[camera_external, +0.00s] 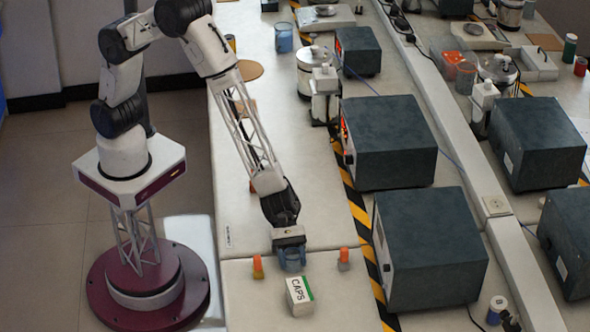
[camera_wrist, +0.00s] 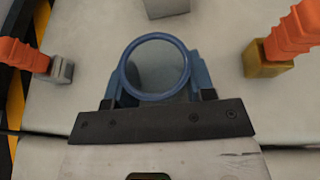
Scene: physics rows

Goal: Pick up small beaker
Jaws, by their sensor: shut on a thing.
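The small beaker (camera_wrist: 156,68) is a blue-rimmed round cup, seen from above in the wrist view, with its open mouth facing the camera. My gripper (camera_wrist: 157,92) has its two blue fingers on either side of the beaker and is shut on it. In the external view my gripper (camera_external: 291,254) points down at the bench's near part, with the bluish beaker (camera_external: 292,262) between its fingers. Whether the beaker's base touches the bench is hard to tell.
A white CAPS box (camera_external: 299,296) stands just in front of the beaker. An orange-topped yellow block (camera_external: 257,267) is to the left, and an orange-topped grey block (camera_external: 344,259) to the right. Large dark instrument boxes (camera_external: 430,250) stand further right, beyond black-yellow tape.

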